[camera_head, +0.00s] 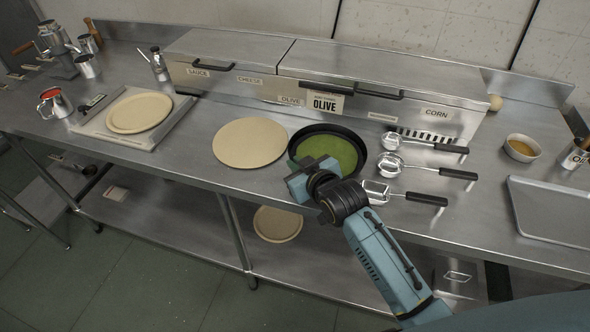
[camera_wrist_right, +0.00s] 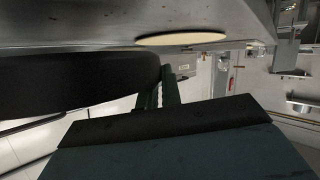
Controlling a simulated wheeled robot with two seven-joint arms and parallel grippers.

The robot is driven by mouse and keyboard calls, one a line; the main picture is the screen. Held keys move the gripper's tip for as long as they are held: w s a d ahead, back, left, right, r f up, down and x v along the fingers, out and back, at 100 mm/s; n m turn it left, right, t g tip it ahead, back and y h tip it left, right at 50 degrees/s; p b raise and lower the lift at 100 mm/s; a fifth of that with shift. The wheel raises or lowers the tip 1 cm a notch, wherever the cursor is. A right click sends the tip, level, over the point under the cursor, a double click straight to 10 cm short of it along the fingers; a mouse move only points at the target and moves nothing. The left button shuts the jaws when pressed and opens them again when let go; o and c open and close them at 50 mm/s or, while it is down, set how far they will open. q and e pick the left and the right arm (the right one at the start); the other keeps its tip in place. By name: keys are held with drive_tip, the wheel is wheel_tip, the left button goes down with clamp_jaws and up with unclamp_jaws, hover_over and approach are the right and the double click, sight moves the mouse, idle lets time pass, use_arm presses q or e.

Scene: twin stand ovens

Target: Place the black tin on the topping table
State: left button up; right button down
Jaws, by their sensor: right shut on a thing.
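The black tin (camera_head: 351,141) is a round, shallow pan with a green inside, at the front middle of the steel topping table (camera_head: 205,165) in the head view. My right gripper (camera_head: 312,178) is shut on its near-left rim. In the right wrist view the dark wall of the tin (camera_wrist_right: 70,85) fills the left side, meeting the gripper's fingers (camera_wrist_right: 166,92). The tin looks level and close to the tabletop; I cannot tell whether it touches it. My arm hides part of its near edge. My left gripper is not in view.
A pale round disc (camera_head: 249,142) lies just left of the tin. Ladles (camera_head: 391,165) with black handles lie to its right. The lidded topping unit (camera_head: 330,80) stands behind. A tray (camera_head: 555,210) and a bowl (camera_head: 522,147) are further right.

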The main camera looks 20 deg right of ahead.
wheel_tip(320, 180, down, 3)
drive_tip(key=shift+r, duration=0.15)
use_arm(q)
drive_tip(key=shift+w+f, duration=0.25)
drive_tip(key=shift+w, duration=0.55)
use_arm(e)
drive_tip(key=shift+f, duration=0.25)
drive_tip(key=c, duration=1.6)
unclamp_jaws()
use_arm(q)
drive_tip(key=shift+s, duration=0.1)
use_arm(e)
drive_tip(key=shift+s, duration=0.1)
drive_tip(key=shift+s+d+r, duration=0.1)
drive_tip(key=shift+s, duration=0.15)
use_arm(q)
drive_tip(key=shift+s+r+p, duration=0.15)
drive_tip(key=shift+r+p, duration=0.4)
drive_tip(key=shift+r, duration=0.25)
use_arm(e)
drive_tip(key=v, duration=1.1)
drive_tip(key=shift+s+r, duration=0.1)
drive_tip(key=shift+s, duration=0.05)
